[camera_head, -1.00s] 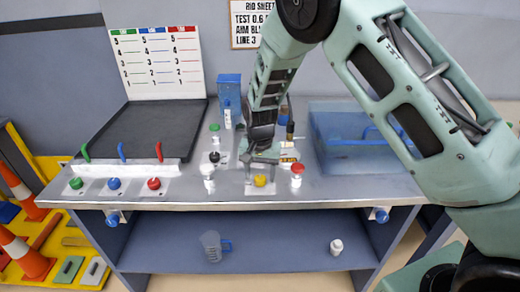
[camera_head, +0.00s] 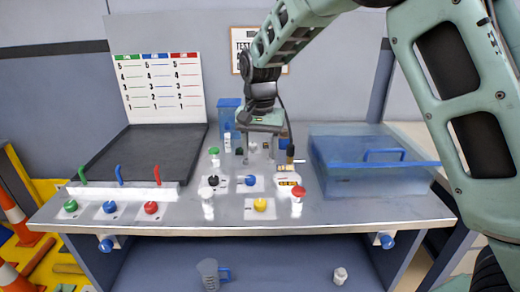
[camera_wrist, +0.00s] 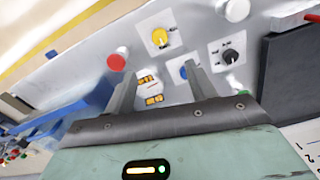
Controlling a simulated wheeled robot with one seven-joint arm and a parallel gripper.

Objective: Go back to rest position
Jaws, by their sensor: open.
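My gripper (camera_head: 259,146) is raised above the middle of the workbench, pointing down. Its two fingers are apart with nothing between them, as the wrist view also shows (camera_wrist: 158,82). Below it on the bench are a yellow knob (camera_head: 260,205), a blue knob (camera_head: 250,181) and a black knob (camera_head: 213,181) on white plates. The yellow knob (camera_wrist: 159,37) and black knob (camera_wrist: 230,56) show clear of the fingers in the wrist view.
A dark tray (camera_head: 140,152) stands left, with three levers in front. A translucent blue bin (camera_head: 365,170) stands right. A white, red-capped bottle (camera_head: 297,197) stands near the middle. A measuring jug (camera_head: 210,273) and a small white bottle (camera_head: 340,276) are on the lower shelf.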

